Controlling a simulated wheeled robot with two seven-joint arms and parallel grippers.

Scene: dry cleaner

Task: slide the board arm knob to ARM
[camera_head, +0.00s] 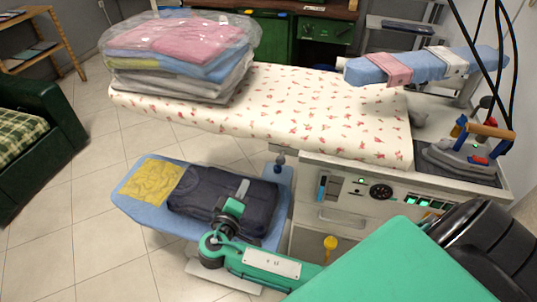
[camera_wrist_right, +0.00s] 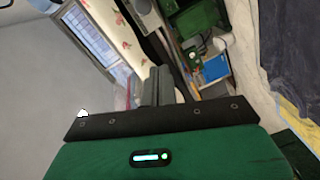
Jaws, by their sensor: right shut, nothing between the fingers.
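The ironing station's front panel (camera_head: 405,204) is at right centre in the head view. It carries a vertical blue slider (camera_head: 321,187), a black dial (camera_head: 380,192) and several green-lit switches. A small dark knob (camera_head: 280,159) shows under the board's edge, left of the panel. I cannot tell which part is the board arm knob, and no ARM lettering is legible. My right gripper (camera_head: 243,187) is shut and empty above the dark folded garment, left of the panel and apart from it. Its closed fingers (camera_wrist_right: 160,85) show in the right wrist view. My left gripper is not in view.
The floral ironing board (camera_head: 290,105) bears bagged folded clothes (camera_head: 180,50). An iron (camera_head: 470,152) stands at its right end beside a blue sleeve board (camera_head: 425,66). The low blue shelf (camera_head: 130,200) holds a yellow cloth (camera_head: 152,181) and a dark garment (camera_head: 195,190). Floor is clear at left.

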